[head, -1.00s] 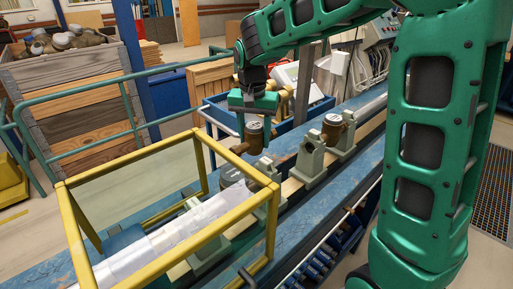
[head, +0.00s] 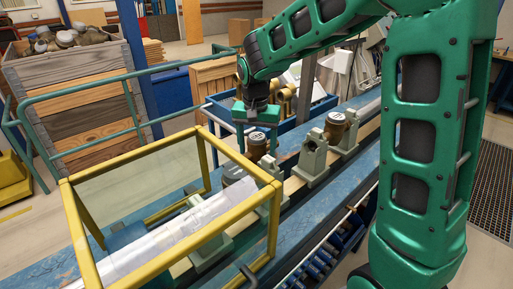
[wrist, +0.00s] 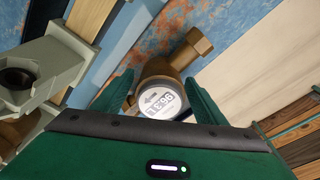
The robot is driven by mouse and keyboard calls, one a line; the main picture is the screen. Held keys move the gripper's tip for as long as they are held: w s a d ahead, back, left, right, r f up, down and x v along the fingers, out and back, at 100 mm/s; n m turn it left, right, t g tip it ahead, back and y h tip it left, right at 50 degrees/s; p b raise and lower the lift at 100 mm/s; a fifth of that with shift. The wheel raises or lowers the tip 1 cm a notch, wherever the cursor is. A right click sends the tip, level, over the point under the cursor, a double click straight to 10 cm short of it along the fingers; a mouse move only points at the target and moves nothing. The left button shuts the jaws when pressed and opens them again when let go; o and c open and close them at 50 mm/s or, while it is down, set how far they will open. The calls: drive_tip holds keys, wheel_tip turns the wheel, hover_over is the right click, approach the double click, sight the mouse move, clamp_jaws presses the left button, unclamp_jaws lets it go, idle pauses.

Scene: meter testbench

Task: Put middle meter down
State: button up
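The brass meter (head: 257,146), round with a pale dial, is between the fingers of my gripper (head: 258,136). In the wrist view, the meter (wrist: 160,101) shows its dial facing up and a brass pipe end pointing away. My gripper's fingers (wrist: 160,95) flank it on both sides, shut on it. The meter hangs by the far edge of the blue test bench (head: 285,215); whether it touches the surface cannot be told. A second brass meter (head: 335,119) sits beside a grey-green clamp, and another (head: 232,170) is partly hidden by the yellow frame.
A yellow-framed clear guard (head: 150,152) stands over the near left bench. A grey-green clamp (head: 312,160) stands right of the held meter. A blue bin (head: 225,125) and green railing (head: 60,110) lie behind. A wooden crate (head: 75,95) holds several meters.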

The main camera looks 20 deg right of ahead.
drive_tip(key=r, duration=0.8)
drive_tip(key=s+r, duration=0.1)
drive_tip(key=r, duration=0.3)
drive_tip(key=shift+s+a, duration=0.1)
drive_tip(key=shift+a, duration=0.3)
drive_tip(key=shift+d, duration=0.1)
drive_tip(key=s+d+n+g, duration=0.1)
drive_tip(key=s+d+n, duration=0.1)
drive_tip(key=s+d, duration=1.35)
drive_tip(key=s+d+f, duration=0.1)
drive_tip(key=s+f, duration=0.4)
drive_tip(key=s, duration=0.3)
drive_tip(key=s+d+f+m+y, duration=0.1)
drive_tip(key=s+f, duration=0.3)
drive_tip(key=s, duration=0.4)
drive_tip(key=shift+s+d+f+m, duration=0.25)
drive_tip(key=shift+s+f+m, duration=0.05)
drive_tip(key=shift+f, duration=0.1)
drive_tip(key=shift+w, duration=0.1)
